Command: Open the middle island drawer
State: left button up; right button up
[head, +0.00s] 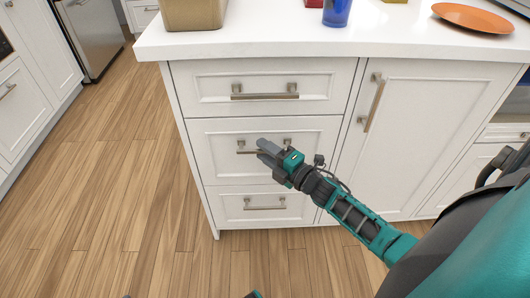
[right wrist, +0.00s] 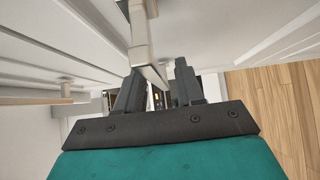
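The middle island drawer (head: 218,165) is the central one of three white drawers, and its front looks flush with the cabinet. Its bar handle (head: 247,151) is partly hidden behind my right gripper (head: 265,150), which is at the handle. In the right wrist view, a handle bar (right wrist: 141,42) runs down from the top to the two fingers (right wrist: 158,92). The fingers are apart, with a visible gap, and the bar's lower part lies at that gap. I cannot tell whether they touch it.
The top drawer (head: 215,87) and bottom drawer (head: 228,207) look shut. A cabinet door (head: 425,130) is to the right. The white countertop (head: 250,40) overhangs above, holding a tan box (head: 193,14), a blue cup (head: 337,12) and an orange plate (head: 473,17). Wooden floor (head: 110,190) is clear at left.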

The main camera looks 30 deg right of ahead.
jog(key=shift+w, duration=0.25)
grip_shut()
dwell(0.5)
